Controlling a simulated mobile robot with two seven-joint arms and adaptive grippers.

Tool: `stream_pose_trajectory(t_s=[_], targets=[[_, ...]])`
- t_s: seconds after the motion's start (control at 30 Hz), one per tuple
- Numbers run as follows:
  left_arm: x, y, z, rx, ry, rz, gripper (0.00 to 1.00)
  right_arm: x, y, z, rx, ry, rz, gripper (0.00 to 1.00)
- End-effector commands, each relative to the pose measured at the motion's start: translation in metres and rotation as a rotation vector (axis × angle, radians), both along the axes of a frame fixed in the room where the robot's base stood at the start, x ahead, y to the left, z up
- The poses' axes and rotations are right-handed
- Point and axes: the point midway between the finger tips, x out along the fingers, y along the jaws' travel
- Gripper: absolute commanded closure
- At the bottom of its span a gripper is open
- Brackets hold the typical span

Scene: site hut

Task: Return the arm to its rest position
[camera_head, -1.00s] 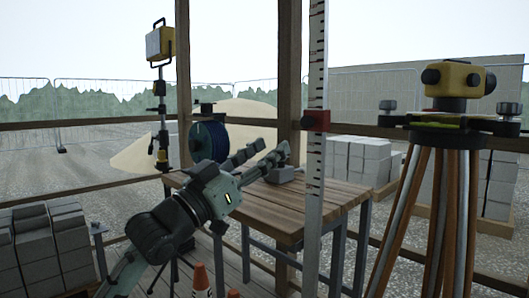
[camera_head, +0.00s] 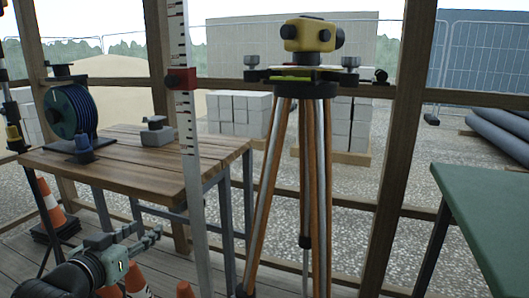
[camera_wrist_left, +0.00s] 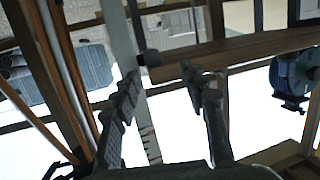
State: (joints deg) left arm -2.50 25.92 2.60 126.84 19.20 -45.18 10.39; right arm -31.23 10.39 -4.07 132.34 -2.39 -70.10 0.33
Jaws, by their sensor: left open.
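My left gripper (camera_head: 155,237) is low at the bottom left of the head view, in front of the wooden table and below its top. Its fingers point right, toward the white graduated staff. In the left wrist view the gripper's two fingers (camera_wrist_left: 164,88) stand apart with nothing held between them. The staff (camera_wrist_left: 122,45) passes behind the fingers in that view, apparently without touching. My right gripper is not in view.
The wooden table (camera_head: 125,160) carries a blue reel (camera_head: 68,112) and a small grey block (camera_head: 157,134). The staff (camera_head: 190,180) and a tripod (camera_head: 270,170) with a yellow level (camera_head: 312,36) stand close by. Orange cones (camera_head: 135,278) stand near the gripper. A green table (camera_head: 490,215) is at right.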

Motion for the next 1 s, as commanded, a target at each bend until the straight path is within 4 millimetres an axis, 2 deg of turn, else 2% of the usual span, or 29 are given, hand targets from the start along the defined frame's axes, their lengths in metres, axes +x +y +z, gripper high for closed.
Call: stream_pose_trajectory(t_s=[0.03,0.1,0.17,0.2,0.27,0.3,0.43,0.5,0.6,0.7,0.8,1.0], targets=[[-0.011,0.002,-0.039,0.018,0.102,0.021,0.56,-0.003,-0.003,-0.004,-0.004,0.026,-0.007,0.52],[-0.030,0.004,-0.090,0.051,0.230,0.045,0.56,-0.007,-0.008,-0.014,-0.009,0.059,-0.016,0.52],[-0.051,0.006,-0.131,0.079,0.339,0.062,0.56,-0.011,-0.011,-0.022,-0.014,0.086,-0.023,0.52],[-0.068,0.006,-0.157,0.098,0.413,0.071,0.56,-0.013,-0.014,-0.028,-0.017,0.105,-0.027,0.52],[-0.096,0.007,-0.195,0.127,0.523,0.083,0.56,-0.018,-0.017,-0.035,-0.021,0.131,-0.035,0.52],[-0.116,0.006,-0.218,0.147,0.596,0.089,0.56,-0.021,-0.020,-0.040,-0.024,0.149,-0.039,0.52],[-0.184,0.004,-0.278,0.206,0.808,0.097,0.56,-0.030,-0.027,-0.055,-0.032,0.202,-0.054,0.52],[-0.215,0.003,-0.299,0.229,0.898,0.098,0.56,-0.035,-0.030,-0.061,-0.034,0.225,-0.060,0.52],[-0.250,0.001,-0.319,0.256,0.991,0.095,0.56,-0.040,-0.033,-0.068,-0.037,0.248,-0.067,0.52],[-0.269,-0.001,-0.329,0.270,1.042,0.094,0.56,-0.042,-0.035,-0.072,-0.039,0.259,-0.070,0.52],[-0.276,-0.001,-0.333,0.277,1.060,0.093,0.56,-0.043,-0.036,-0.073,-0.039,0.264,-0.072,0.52],[-0.275,-0.001,-0.333,0.276,1.059,0.093,0.56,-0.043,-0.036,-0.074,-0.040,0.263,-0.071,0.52]])
